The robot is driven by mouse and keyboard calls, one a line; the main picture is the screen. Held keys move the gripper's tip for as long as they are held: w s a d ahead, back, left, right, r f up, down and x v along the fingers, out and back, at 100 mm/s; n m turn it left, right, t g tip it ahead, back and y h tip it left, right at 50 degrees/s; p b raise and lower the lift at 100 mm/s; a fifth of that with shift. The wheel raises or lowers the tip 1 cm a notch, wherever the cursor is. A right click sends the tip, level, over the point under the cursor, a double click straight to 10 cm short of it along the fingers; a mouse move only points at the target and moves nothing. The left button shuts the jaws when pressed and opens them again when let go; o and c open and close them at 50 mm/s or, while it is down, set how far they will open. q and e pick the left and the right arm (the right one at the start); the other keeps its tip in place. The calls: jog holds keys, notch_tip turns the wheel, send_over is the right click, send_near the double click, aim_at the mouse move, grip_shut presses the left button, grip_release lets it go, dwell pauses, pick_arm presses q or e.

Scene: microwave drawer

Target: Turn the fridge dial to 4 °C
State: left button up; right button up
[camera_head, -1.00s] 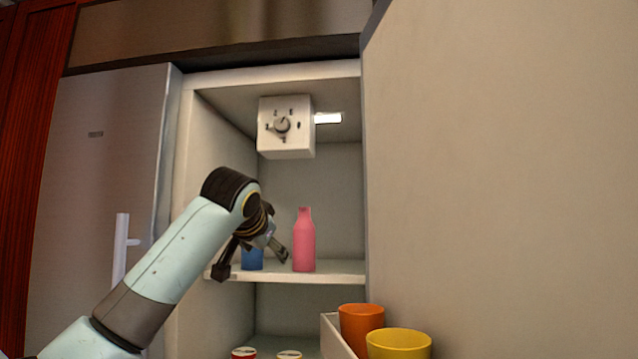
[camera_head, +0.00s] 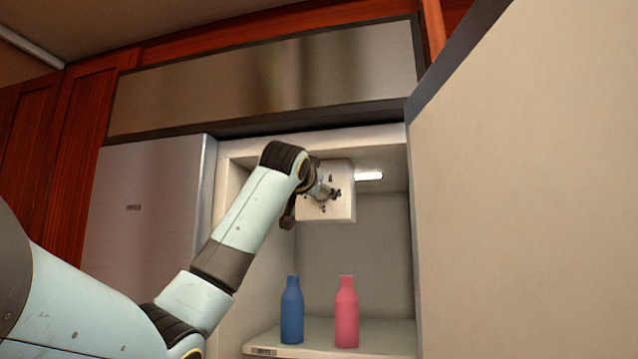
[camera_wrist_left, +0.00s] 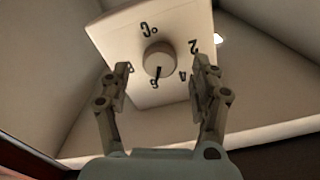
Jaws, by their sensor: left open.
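The fridge dial is a round grey knob (camera_wrist_left: 160,61) on a white control box (camera_head: 342,212) under the fridge's ceiling. In the left wrist view the box face carries °C, 2, 4, 6 and 8 around the knob, and the knob's dark pointer mark points towards the 6. My left gripper (camera_head: 333,193) is in front of the box and hides most of the knob in the head view. In the wrist view its fingers (camera_wrist_left: 155,75) are open, one on each side of the knob, with clear gaps. Contact with the box cannot be told. My right gripper is not in view.
A blue bottle (camera_head: 292,310) and a pink bottle (camera_head: 347,312) stand on the shelf (camera_head: 390,336) below the box. A lit lamp (camera_head: 369,175) is right of the box. The large open door (camera_head: 530,190) bounds the right side.

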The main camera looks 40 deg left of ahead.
pick_arm(q)
jog(key=shift+x, duration=1.05)
jog(key=shift+s, duration=0.1)
jog(key=c, duration=1.2)
jog(key=shift+f, duration=0.1)
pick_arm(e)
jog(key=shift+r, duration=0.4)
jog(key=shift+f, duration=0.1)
